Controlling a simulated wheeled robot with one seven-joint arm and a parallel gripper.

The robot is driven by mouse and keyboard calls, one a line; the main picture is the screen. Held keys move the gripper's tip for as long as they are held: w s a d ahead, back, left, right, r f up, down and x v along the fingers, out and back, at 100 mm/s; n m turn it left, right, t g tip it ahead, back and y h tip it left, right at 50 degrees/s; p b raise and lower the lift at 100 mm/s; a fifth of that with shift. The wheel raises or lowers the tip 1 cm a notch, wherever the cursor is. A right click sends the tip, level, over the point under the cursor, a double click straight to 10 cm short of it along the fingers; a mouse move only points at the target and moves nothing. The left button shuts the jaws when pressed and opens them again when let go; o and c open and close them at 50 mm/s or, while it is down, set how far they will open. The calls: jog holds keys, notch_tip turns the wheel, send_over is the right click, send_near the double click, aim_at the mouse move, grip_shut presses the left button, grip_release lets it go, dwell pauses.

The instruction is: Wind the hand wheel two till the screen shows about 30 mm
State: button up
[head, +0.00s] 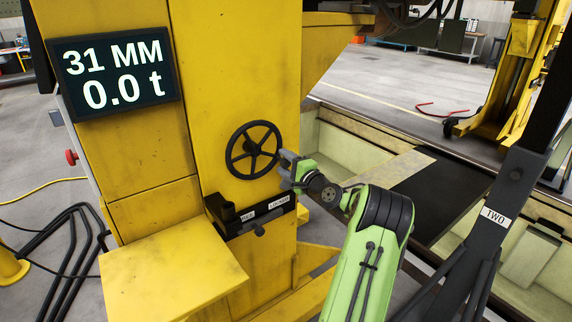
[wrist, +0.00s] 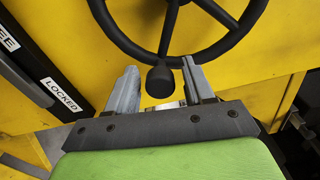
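The hand wheel (head: 253,150) is a black spoked wheel on the front of the yellow column. Its rim and spokes also fill the top of the wrist view (wrist: 168,20). A dark round knob (wrist: 160,81) at the wheel's lower rim lies between my fingertips. My gripper (head: 286,160) is at the wheel's right side, and in the wrist view its two grey fingers (wrist: 160,88) stand apart, with a gap on each side of the knob. The screen (head: 115,78) reads 31 MM and 0.0 t.
Below the wheel is a black latch plate (head: 255,217) with a FREE label and a LOCKED label (head: 279,202). A yellow ledge (head: 170,280) juts out at lower left. A dark post with a TWO sign (head: 494,215) stands right of my arm. A red button (head: 71,157) is on the column's left side.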

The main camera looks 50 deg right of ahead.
jog(key=p+v, duration=0.1)
jog(key=v, duration=1.4)
jog(key=shift+s, duration=0.4)
jog(key=shift+a, duration=0.15)
